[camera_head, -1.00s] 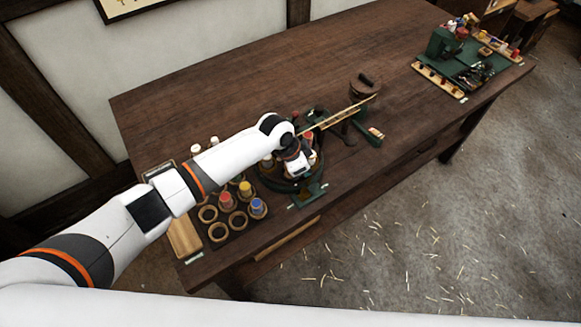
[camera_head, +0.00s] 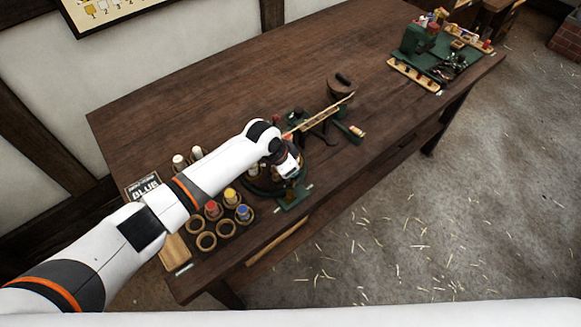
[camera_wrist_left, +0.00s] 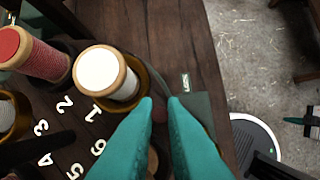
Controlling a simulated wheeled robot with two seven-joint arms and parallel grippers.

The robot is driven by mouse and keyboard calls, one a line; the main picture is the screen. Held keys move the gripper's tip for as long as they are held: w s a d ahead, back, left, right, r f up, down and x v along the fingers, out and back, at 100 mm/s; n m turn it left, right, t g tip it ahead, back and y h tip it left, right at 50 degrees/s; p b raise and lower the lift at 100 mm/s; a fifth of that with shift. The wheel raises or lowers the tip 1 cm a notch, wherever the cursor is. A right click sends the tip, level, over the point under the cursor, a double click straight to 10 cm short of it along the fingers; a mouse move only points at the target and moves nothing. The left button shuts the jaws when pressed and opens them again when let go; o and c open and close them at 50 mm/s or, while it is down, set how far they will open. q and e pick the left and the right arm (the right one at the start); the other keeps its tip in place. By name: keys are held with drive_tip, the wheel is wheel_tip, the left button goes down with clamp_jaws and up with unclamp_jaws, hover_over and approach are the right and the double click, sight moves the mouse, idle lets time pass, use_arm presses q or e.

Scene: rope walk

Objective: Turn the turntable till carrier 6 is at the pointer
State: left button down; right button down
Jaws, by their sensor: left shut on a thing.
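A red bobbin (camera_wrist_left: 35,52) stands farther left. My left gripper (camera_wrist_left: 160,103) points down over the disc, its teal fingers shut on a small dark part, mostly hidden between them. A green labelled plate (camera_wrist_left: 198,108) lies right of the fingers. I cannot tell which carrier is at the pointer. My right gripper is out of view.
A rack of round cups (camera_head: 226,229) with red, yellow and blue bobbins stands left of the turntable. The back of the bench is clear.

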use_arm(q)
drive_tip(key=c, duration=1.8)
unclamp_jaws()
drive_tip(key=shift+w+r, duration=0.1)
drive_tip(key=shift+r, duration=0.05)
drive_tip(key=shift+o, duration=0.2)
drive_tip(key=b+v, duration=0.2)
drive_tip(key=v, duration=1)
